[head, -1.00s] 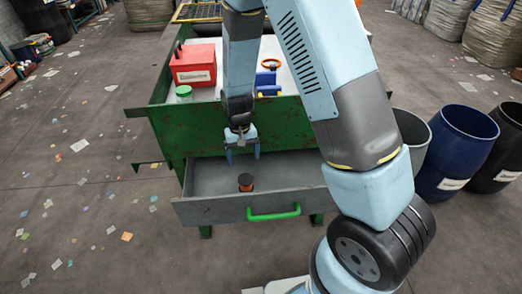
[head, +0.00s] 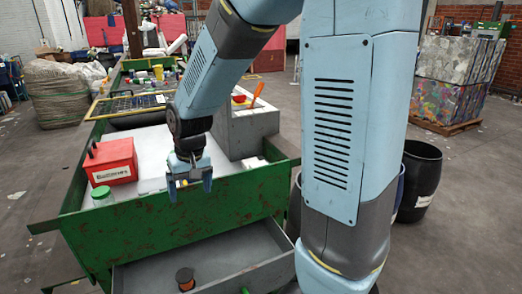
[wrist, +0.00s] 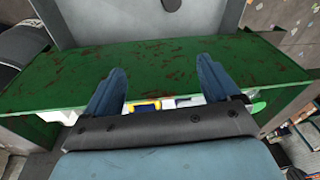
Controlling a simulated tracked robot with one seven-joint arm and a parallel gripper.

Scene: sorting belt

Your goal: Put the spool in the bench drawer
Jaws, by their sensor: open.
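The spool (head: 186,279), dark with an orange-brown top, stands upright inside the bench drawer (head: 262,246). The drawer is pulled out from the bench's green front, and its lower part is cut off by the frame. My gripper (head: 190,187) is open and empty, above the bench's front edge and higher than the spool, apart from it. In the wrist view my gripper's two blue fingers (wrist: 162,82) are spread with nothing between them, over the green panel. A dark round shape at the top of that view may be the spool.
On the bench top (head: 150,150) stand a red box (head: 111,162) and a green-lidded jar (head: 102,196). A grey block (head: 245,133) with an orange-handled tool (head: 257,91) is to the right. A dark barrel (head: 418,180) stands on the floor beyond my arm.

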